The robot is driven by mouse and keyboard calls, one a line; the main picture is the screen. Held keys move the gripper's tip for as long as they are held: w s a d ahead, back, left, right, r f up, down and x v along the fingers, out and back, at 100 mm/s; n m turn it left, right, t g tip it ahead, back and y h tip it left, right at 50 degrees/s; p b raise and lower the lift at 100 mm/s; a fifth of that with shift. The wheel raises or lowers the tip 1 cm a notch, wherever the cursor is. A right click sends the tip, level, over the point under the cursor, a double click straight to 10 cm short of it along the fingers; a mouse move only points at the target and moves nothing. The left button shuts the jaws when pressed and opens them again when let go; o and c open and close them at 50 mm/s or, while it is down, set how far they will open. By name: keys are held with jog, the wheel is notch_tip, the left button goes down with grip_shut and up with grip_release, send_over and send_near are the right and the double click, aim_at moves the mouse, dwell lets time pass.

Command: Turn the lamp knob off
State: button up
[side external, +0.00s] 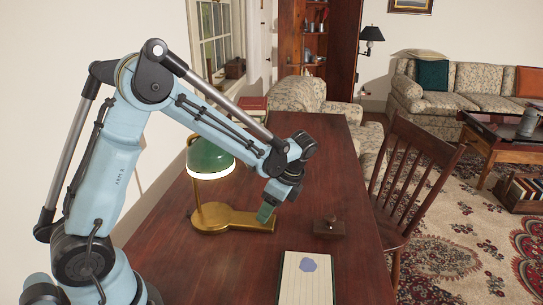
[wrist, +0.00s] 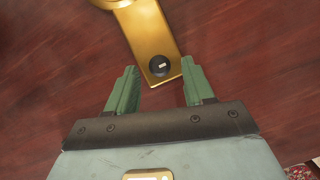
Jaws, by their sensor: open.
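A desk lamp with a green shade (side external: 210,158) and a brass base (side external: 222,219) stands on the dark red wooden desk. The underside of the shade shows bright white. In the wrist view, the brass base (wrist: 150,35) reaches down toward my gripper, with a round black knob (wrist: 159,66) near its end. The knob has a small light mark on top. My gripper (wrist: 156,80) is open, its two green fingers on either side of the knob's line, with the knob just past the tips. In the side view, my gripper (side external: 264,213) is over the base's end and hides the knob.
A small dark block-like object (side external: 329,227) sits on the desk right of the lamp. A notepad (side external: 306,278) with a bluish patch lies near the front. A wooden chair (side external: 415,165) stands against the desk's right side.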

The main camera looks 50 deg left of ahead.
grip_shut()
jog(key=shift+n, duration=0.4)
jog(key=n, duration=0.2)
jog(key=n+g+h, duration=0.1)
jog(key=shift+w+a+n, duration=0.2)
jog(key=shift+n, duration=0.2)
jog(key=n, duration=0.1)
jog(key=n+h, duration=0.1)
jog(key=n, duration=0.1)
jog(key=n+g, duration=0.1)
jog(key=shift+w+a+h, duration=0.1)
jog(key=shift+a+h, duration=0.15)
jog(key=shift+h, duration=0.05)
jog(key=n, duration=0.1)
jog(key=n+h, duration=0.1)
jog(key=n, duration=0.3)
jog(key=shift+a+h, duration=0.25)
jog(key=shift+h, duration=0.15)
jog(key=n, duration=0.1)
jog(key=n+h, duration=0.1)
jog(key=n, duration=0.2)
jog(key=shift+a, duration=0.25)
jog(key=shift+n+h, duration=0.3)
